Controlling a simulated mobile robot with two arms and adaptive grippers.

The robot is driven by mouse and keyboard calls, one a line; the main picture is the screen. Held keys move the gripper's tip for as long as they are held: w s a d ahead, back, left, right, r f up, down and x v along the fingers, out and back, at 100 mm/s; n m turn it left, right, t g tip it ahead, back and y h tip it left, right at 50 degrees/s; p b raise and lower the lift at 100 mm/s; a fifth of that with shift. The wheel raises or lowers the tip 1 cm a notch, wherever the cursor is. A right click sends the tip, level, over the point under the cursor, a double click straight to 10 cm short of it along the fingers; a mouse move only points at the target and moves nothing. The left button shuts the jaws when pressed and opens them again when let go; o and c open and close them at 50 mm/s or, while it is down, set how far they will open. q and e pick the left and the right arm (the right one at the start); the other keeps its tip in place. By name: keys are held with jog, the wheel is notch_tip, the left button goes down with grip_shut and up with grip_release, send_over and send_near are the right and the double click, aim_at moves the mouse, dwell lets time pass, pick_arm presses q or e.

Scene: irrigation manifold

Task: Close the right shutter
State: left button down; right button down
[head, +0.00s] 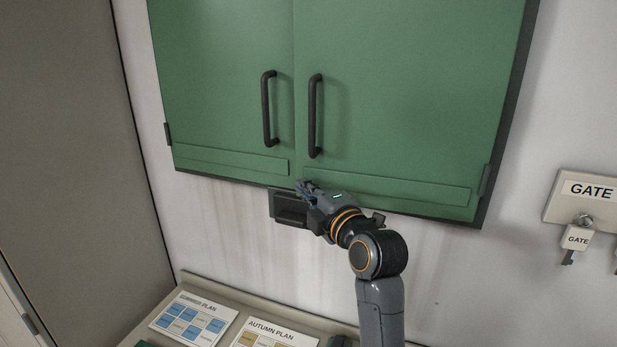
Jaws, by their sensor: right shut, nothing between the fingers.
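The right shutter (410,90) is a green panel on the wall cabinet, with a black vertical bar handle (315,116) near its left edge. It looks flush with the left shutter (220,80), which has its own black handle (268,108); a thin seam runs between them. My right gripper (302,186) is shut and empty. In the picture it lies at the lower left corner of the right shutter, below its handle and near the seam. I cannot tell whether it touches the panel. My left gripper is not in view.
A dark box-like fixture (288,208) sits under the cabinet, partly behind my gripper. Below is a ledge with a blue-marked plan card (194,320) and an autumn plan card (272,335). A GATE key plate (582,198) hangs on the right wall. The wall between is bare.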

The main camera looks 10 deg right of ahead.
aim_at(312, 178)
jog(key=shift+w+d, duration=0.4)
jog(key=shift+w, duration=0.15)
jog(key=shift+w+d+m+h+p, duration=0.15)
jog(key=shift+w+d+m+h, duration=0.15)
jog(key=shift+w, duration=0.35)
jog(key=shift+w+d+m+h+p, duration=0.15)
jog(key=shift+w+d+m+h, duration=0.1)
jog(key=shift+w+h, duration=0.25)
jog(key=shift+w+d+r, duration=0.1)
jog(key=shift+d+r, duration=0.05)
jog(key=shift+r, duration=0.1)
